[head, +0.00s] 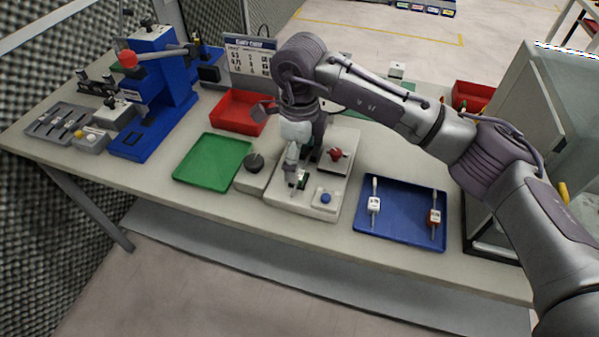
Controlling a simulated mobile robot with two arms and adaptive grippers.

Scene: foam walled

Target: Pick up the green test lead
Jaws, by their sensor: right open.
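My right gripper (293,180) points down over the white fixture (285,213) in the middle of the bench, with its fingers open. A small green piece (302,181) shows right beside the fingertips, on the fixture and partly hidden by them. I cannot tell whether it is the green test lead or a board, or whether the fingers touch it. No other thing in view is clearly a green test lead. My left gripper is not in view.
A green tray (212,160), a red bin (235,113) and a blue press (172,85) stand left. Red (335,154) and blue (326,198) knobs are near the gripper.

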